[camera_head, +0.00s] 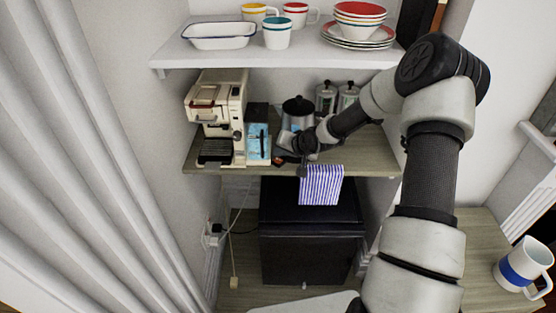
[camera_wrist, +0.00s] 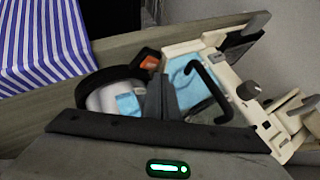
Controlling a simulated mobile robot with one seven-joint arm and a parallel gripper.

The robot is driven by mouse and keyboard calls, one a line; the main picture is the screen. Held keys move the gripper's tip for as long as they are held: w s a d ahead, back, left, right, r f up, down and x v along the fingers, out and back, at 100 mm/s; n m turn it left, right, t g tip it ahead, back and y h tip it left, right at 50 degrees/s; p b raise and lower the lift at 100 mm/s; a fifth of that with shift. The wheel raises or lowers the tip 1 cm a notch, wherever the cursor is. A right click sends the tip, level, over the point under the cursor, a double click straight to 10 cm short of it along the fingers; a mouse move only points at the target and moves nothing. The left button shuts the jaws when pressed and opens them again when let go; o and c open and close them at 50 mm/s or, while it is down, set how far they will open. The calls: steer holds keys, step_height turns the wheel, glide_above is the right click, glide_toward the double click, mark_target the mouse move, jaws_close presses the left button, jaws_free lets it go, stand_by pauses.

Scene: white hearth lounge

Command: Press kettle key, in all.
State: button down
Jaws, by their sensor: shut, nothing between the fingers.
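A silver kettle (camera_head: 291,124) with a black lid stands on the wooden counter, partly hidden by my wrist. In the wrist view a rounded pale body with a black rim (camera_wrist: 103,98) sits beside my fingers; I cannot tell for sure that it is the kettle. A small orange-red patch on a dark part (camera_wrist: 149,61) lies just beyond my fingertips, and also shows near the counter's front (camera_head: 279,161). I cannot tell whether it is the key, or whether I touch it. My gripper (camera_wrist: 162,82) is shut and empty, pointing at this spot; in the head view its fingers are hard to make out.
A cream coffee machine (camera_head: 218,110) and a light-blue pack (camera_head: 258,140) stand left of the kettle. Two canisters (camera_head: 337,97) are behind. A striped cloth (camera_head: 321,184) hangs over the counter's front edge. A shelf (camera_head: 270,56) with crockery overhangs the counter.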

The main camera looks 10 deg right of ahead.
mark_target(280, 162)
steer(key=shift+f, duration=0.1)
steer(key=shift+f+b, duration=0.3)
steer(key=shift+f+b, duration=0.35)
steer(key=shift+f, duration=0.15)
stand_by(0.8)
steer(key=shift+r, duration=0.1)
steer(key=shift+r+p, duration=0.65)
steer(key=shift+r, duration=0.1)
step_height(280, 162, up, 5)
steer(key=p, duration=0.3)
steer(key=shift+p, duration=0.35)
steer(key=shift+r, duration=0.1)
stand_by(0.5)
